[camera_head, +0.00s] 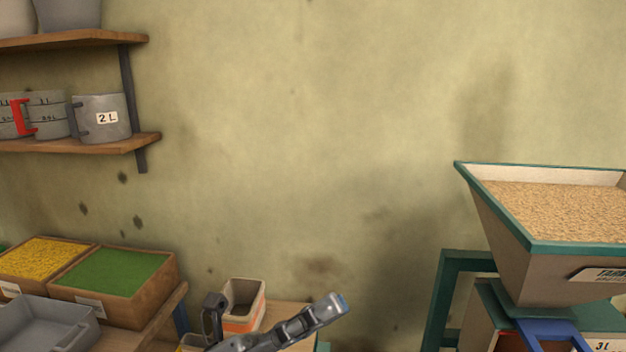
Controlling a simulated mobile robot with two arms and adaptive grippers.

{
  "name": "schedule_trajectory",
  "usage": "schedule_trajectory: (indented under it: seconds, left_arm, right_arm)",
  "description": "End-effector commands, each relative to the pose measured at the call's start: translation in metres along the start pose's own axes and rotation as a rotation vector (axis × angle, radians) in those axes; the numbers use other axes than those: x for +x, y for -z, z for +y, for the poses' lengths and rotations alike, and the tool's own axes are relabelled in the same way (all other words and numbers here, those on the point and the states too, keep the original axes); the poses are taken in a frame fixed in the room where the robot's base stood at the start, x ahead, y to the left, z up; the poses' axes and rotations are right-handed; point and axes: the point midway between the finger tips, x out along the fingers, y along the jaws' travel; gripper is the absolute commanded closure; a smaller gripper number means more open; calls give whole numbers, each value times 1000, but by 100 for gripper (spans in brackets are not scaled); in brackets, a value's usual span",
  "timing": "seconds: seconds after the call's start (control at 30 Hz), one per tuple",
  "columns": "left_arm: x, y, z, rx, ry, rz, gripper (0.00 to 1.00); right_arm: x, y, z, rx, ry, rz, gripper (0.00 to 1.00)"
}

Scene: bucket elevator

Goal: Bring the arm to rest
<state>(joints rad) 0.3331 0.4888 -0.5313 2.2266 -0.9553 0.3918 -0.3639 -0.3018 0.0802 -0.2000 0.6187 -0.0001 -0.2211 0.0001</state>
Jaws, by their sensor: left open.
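My left gripper (277,310) shows at the bottom of the head view, its dark grey fingers spread apart. I see nothing held between them. Its arm is mostly cut off by the lower edge of the picture. A small open container with an orange band (243,292) stands behind the gripper, and I cannot tell the exact gap between them. My right gripper is not in the picture.
A large hopper full of grain (560,215) stands at the right on a green frame (444,295). Bins of yellow (45,258) and green (115,270) material and a grey tray (40,322) are at lower left. A shelf (90,145) holds measuring jugs. The middle wall is bare.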

Motion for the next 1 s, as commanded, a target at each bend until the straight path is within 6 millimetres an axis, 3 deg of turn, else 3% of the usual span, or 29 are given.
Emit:
schedule_trajectory:
  seconds: [0.1, 0.2, 0.3, 0.37, 0.5, 0.63, 0.8, 1.0]
  left_arm:
    - [-29, -48, 21, -263, -60, -358, 46]
    - [-73, -76, 54, -490, -135, -653, 46]
    - [-131, -81, 94, -713, -233, -942, 46]
    - [-169, -72, 118, -847, -302, -1111, 46]
    - [-254, -22, 159, -1123, -479, -1466, 46]
    - [-318, 46, 173, -1333, -658, -1743, 46]
    - [-368, 124, 164, -1518, -858, -1994, 46]
    - [-400, 196, 137, -1662, -1069, -2200, 46]
  right_arm:
    - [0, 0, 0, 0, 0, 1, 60]
    - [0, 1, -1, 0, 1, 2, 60]
    - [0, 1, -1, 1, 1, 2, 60]
    - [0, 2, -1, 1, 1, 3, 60]
    - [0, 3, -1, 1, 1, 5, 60]
    - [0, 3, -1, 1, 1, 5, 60]
    - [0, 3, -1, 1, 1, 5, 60]
    - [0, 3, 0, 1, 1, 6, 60]
